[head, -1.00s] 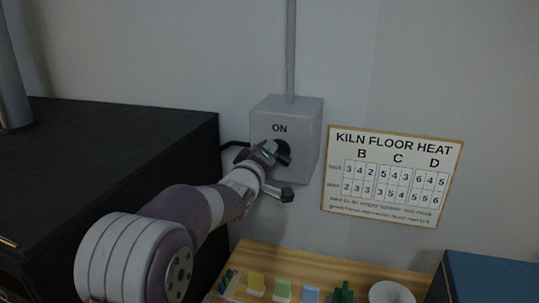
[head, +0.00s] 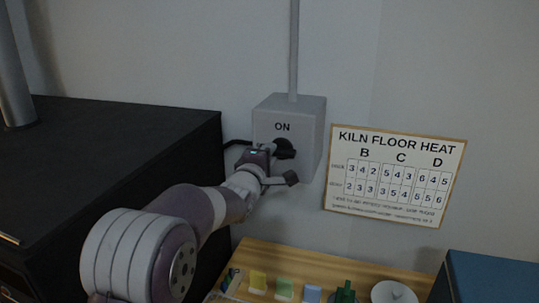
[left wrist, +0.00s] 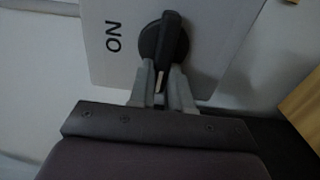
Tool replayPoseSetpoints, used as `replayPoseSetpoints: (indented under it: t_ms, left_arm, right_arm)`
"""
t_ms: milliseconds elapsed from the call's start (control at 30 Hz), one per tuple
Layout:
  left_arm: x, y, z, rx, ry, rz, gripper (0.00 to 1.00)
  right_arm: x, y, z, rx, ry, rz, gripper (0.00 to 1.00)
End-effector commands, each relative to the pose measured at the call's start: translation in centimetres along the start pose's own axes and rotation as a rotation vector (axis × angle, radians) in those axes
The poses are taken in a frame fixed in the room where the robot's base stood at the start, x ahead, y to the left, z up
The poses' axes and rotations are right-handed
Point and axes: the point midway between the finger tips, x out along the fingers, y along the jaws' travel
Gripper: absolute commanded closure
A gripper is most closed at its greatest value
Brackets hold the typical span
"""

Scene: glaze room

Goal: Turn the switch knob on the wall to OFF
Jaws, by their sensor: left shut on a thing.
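The black switch knob (head: 287,149) is on the front of a grey switch box (head: 310,125) on the wall, below the word ON. In the left wrist view the knob (left wrist: 170,28) has a bar handle that lies roughly sideways to the upright of the ON lettering. My left gripper (head: 270,151) is at the knob and partly covers it. In the left wrist view its fingers (left wrist: 160,80) are shut on one end of the bar, one on each side. No OFF mark is visible. My right gripper is not in view.
A grey conduit (head: 294,50) rises from the box. A KILN FLOOR HEAT sign (head: 395,180) hangs to its right. A large black cabinet (head: 120,130) stands left. Below, a wooden shelf (head: 265,255) holds small coloured items and a white dish (head: 393,293). A blue box (head: 490,278) stands at lower right.

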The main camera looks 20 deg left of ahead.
Motion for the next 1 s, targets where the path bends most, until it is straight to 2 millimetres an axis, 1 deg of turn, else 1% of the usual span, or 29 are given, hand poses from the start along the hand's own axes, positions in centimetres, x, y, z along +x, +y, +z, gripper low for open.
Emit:
replayPoseSetpoints:
  t_ms: [33, 400, 433, 467, 500, 833, 933, 1000]
  left_arm:
    - [0.0, -0.5, -0.1, -0.006, 0.003, -0.012, 1.00]
    - [0.0, -0.7, -0.1, -0.010, 0.003, -0.014, 1.00]
    - [0.0, -0.7, -0.1, -0.010, 0.003, -0.015, 0.79]
    - [0.0, -0.7, -0.1, -0.010, 0.003, -0.014, 0.69]
    - [0.0, -0.7, -0.1, -0.010, 0.003, -0.014, 0.56]
    - [-0.3, -0.4, 0.0, -0.008, 0.001, -0.006, 0.56]
    - [-1.5, -0.5, -0.1, -0.007, 0.001, -0.004, 0.56]
    - [-3.0, -0.7, -0.1, -0.007, 0.001, -0.004, 0.56]
  right_arm:
    - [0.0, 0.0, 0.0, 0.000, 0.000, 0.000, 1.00]
    - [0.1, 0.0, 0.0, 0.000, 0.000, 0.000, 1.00]
    - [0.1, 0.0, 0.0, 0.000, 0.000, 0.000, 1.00]
    - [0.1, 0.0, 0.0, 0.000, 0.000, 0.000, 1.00]
    - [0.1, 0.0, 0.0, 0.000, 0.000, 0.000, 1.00]
    - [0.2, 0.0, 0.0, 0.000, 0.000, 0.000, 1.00]
    - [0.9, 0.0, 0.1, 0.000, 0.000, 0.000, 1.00]
    - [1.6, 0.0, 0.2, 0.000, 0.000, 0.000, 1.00]
